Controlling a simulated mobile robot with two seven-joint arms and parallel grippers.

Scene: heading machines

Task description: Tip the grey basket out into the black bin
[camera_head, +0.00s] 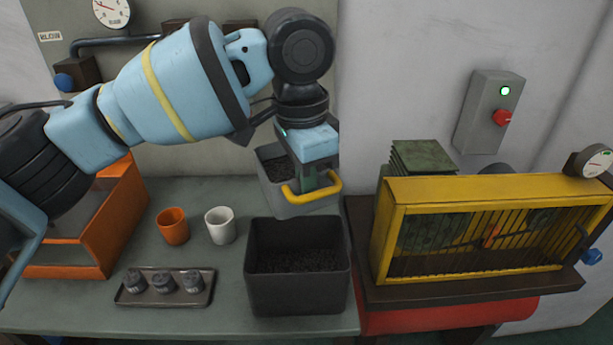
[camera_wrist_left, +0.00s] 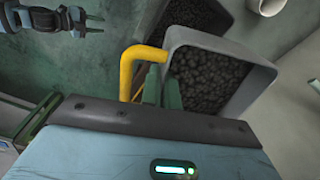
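The grey basket (camera_head: 268,182) stands behind the black bin (camera_head: 298,292), roughly upright, with dark pellets inside. Its yellow handle (camera_head: 327,190) faces my left gripper (camera_head: 308,182). The left gripper's green fingers are close together at the handle and look shut on it, though the palm hides the contact in the left wrist view. There the basket (camera_wrist_left: 178,42) and its pellets show large, beside the handle (camera_wrist_left: 130,72). I cannot tell whether the basket is lifted. The black bin also holds dark pellets. My right gripper (camera_wrist_left: 88,21) shows small in the left wrist view, its prongs apart, empty.
An orange cup (camera_head: 173,226) and a white cup (camera_head: 220,226) stand left of the bin. A tray (camera_head: 140,299) with small dark parts lies in front of them. An orange box (camera_head: 120,215) stands far left. A yellow-framed machine (camera_head: 480,190) stands right.

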